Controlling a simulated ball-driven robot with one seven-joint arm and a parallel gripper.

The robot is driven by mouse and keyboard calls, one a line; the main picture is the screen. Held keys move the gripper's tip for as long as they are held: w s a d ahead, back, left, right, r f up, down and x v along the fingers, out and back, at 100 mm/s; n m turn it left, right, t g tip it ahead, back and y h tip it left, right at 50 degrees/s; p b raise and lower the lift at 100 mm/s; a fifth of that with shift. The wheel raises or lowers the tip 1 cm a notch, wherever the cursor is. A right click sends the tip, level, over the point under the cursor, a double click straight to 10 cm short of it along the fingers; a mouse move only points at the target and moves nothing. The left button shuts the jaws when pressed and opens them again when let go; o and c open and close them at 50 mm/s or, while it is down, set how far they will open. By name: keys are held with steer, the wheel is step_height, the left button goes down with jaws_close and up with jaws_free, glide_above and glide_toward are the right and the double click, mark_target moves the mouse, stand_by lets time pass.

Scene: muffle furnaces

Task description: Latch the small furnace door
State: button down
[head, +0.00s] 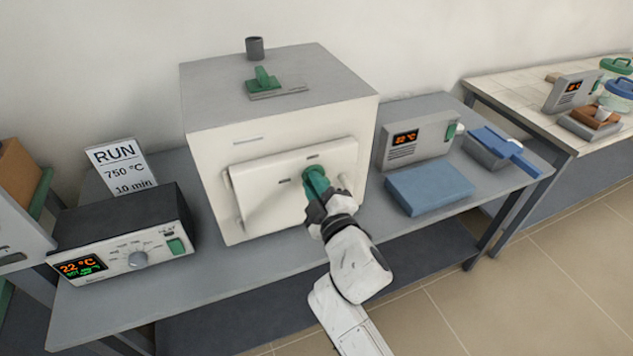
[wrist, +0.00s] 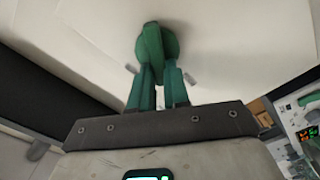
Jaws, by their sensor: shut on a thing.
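The cream furnace (head: 225,140) stands on the grey bench, with its pale door (head: 260,185) across the front. The door looks to lie against the body; I cannot tell whether a thin gap is left. A green latch knob (head: 314,176) sits on the right part of the door. My gripper (head: 318,192) is shut on this knob. In the wrist view, the green fingers (wrist: 157,88) meet the green knob (wrist: 155,42), whose raised bar stands roughly upright there. Small grey marks (wrist: 189,76) show on the door beside it. The fingers partly hide the knob.
A controller (head: 125,235) with a RUN card (head: 122,165) stands left of the furnace. To the right are a grey display unit (head: 420,145), a blue block (head: 428,188) and a blue-handled item (head: 500,145). Open floor (head: 560,260) lies at the lower right.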

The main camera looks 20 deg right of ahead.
steer(key=n, duration=0.4)
steer(key=f+n+p, duration=0.1)
steer(key=n, duration=0.1)
steer(key=shift+a+n, duration=0.2)
steer(key=shift+n, duration=0.1)
stand_by(0.5)
steer(key=c, duration=1.1)
jaws_free()
steer(key=s, duration=1)
steer(key=shift+s, duration=0.4)
